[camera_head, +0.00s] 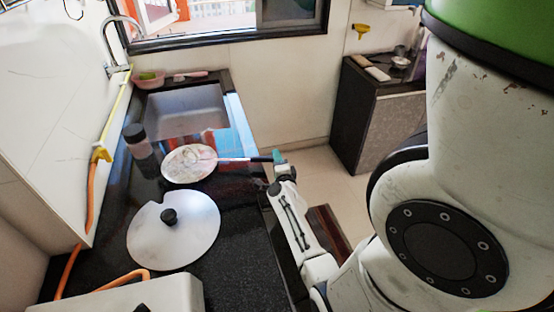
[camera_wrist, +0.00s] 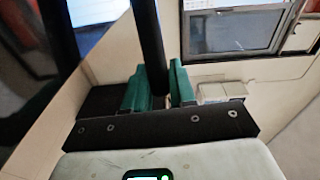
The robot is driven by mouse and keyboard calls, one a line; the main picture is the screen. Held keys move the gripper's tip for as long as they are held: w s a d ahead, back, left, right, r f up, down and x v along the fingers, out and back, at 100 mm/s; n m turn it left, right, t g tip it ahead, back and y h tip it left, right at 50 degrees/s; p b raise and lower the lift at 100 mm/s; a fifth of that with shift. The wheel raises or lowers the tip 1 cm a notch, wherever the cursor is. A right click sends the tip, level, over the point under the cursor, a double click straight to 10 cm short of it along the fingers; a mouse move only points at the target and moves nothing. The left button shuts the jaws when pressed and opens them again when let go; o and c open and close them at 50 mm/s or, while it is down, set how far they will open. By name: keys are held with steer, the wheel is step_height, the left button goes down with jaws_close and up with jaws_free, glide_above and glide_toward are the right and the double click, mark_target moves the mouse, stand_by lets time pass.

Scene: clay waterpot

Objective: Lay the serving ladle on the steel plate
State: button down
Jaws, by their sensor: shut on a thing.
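The steel plate (camera_head: 180,173) is a round, pale, shiny disc on the dark counter, left of my gripper (camera_head: 278,157). The serving ladle (camera_head: 234,159) has a thin shaft and a dark handle. It reaches left from my gripper, with its head end over the plate. I cannot tell whether the head touches the plate. In the wrist view the dark handle (camera_wrist: 149,45) runs up between the green fingers of my gripper (camera_wrist: 160,88), which are shut on it. In the head view my gripper is at the counter's right edge.
A large round lid with a black knob (camera_head: 172,238) lies on the counter, nearer than the plate. A dark-capped jar (camera_head: 138,141) stands left of the plate. The sink (camera_head: 188,112) is behind. An orange hose (camera_head: 90,205) runs along the left.

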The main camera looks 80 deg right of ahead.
steer(key=shift+f+b, duration=0.7)
stand_by(0.3)
steer(key=c, duration=0.9)
jaws_free()
steer(key=o, duration=0.5)
steer(key=shift+o, duration=0.6)
steer(key=shift+o, duration=1.4)
steer(key=p+v, duration=0.3)
steer(key=v, duration=0.6)
steer(key=shift+p, duration=0.4)
